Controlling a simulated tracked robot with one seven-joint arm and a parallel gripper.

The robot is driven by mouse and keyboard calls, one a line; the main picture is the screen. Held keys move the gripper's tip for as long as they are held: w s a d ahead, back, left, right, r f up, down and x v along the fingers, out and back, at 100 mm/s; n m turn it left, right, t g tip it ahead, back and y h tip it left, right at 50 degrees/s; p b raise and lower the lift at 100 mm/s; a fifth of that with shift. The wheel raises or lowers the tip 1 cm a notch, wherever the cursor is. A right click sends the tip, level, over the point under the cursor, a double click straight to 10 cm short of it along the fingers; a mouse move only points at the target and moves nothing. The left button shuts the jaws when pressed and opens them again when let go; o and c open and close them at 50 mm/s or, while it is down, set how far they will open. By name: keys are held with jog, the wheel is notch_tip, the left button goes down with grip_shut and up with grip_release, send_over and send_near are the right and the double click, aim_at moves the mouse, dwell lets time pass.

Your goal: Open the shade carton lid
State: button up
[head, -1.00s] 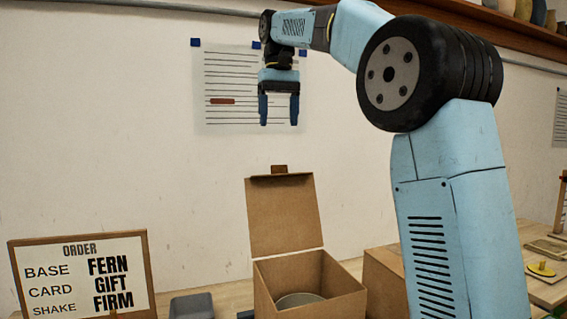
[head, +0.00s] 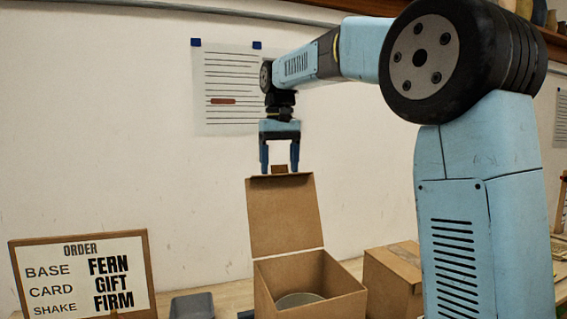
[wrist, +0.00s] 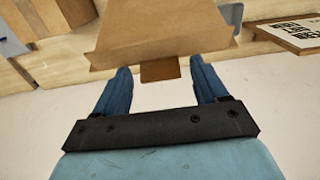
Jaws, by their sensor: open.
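The shade carton (head: 318,285) is an open brown cardboard box on the bench in the head view. Its lid (head: 285,218) stands up at the back, leaning slightly, with a small darker tab (head: 279,169) at its top edge. A round pale thing (head: 298,299) shows inside the carton. My gripper (head: 279,170) points down at the lid's top edge, open, with its fingers either side of the tab. In the wrist view the tab (wrist: 160,71) lies between the open fingertips (wrist: 160,78), with a gap on each side. I see no contact.
An order board (head: 82,276) stands at the left, with a grey bin (head: 192,305) between it and the carton. A second, closed carton (head: 393,280) stands close at the right. A paper sheet (head: 228,90) hangs on the wall behind.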

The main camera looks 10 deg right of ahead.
grip_shut()
dwell(0.7)
